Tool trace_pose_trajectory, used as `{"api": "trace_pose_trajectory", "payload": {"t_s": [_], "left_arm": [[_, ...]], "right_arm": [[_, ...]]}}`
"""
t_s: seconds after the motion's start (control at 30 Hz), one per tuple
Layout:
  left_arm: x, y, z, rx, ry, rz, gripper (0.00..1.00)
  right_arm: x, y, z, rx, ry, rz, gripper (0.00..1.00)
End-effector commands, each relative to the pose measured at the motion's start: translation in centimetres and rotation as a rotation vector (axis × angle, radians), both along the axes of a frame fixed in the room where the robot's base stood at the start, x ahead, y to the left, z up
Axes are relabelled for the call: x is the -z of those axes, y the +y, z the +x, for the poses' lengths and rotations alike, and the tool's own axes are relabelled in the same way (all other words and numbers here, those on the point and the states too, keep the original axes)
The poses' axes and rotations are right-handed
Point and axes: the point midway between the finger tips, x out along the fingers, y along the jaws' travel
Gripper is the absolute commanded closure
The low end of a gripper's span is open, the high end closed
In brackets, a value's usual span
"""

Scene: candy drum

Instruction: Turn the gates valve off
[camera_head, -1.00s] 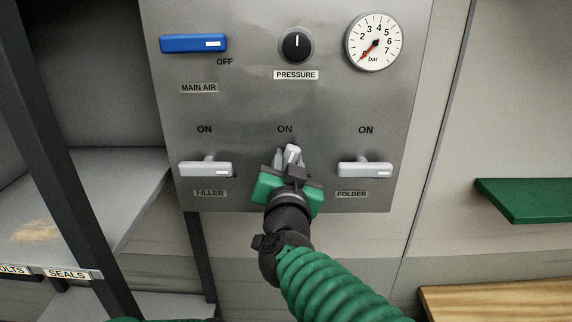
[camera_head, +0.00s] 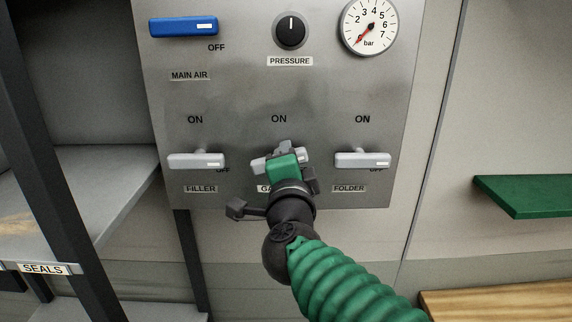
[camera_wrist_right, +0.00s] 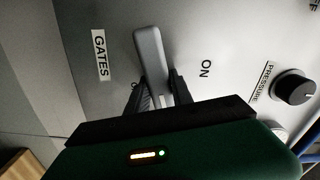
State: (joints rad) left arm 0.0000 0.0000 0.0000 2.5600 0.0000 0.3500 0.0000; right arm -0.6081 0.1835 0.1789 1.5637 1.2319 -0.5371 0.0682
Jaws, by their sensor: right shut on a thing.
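The gates valve's grey lever (camera_head: 258,165) is the middle one in the lower row of the panel in the head view. It lies almost level, its right end slightly raised. My right gripper (camera_head: 284,155) is shut on it and hides its middle. In the right wrist view the lever (camera_wrist_right: 150,52) stands between the two dark fingers of the gripper (camera_wrist_right: 158,88), beside the GATES label (camera_wrist_right: 100,55). The ON mark (camera_head: 279,119) is above the lever. The OFF mark by this lever is mostly hidden. My left gripper is not in view.
The filler lever (camera_head: 195,161) and folder lever (camera_head: 362,160) lie level on either side. Above are the blue main air lever (camera_head: 183,27), pressure knob (camera_head: 290,31) and gauge (camera_head: 368,26). A green shelf (camera_head: 522,196) is at the right, a grey rack (camera_head: 85,185) at the left.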

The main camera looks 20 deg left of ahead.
Motion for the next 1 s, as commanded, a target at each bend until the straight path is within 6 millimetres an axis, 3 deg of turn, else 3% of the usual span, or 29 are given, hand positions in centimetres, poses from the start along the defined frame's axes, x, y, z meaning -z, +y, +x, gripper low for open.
{"api": "trace_pose_trajectory", "payload": {"t_s": [0.4, 1.0], "left_arm": [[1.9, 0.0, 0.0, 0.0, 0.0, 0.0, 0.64], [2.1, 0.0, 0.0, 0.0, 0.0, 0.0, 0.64]], "right_arm": [[1.1, -0.2, 0.1, 0.002, 0.074, 0.232, 1.0], [1.3, -0.1, 0.1, 0.002, 0.095, 0.285, 1.0]]}}
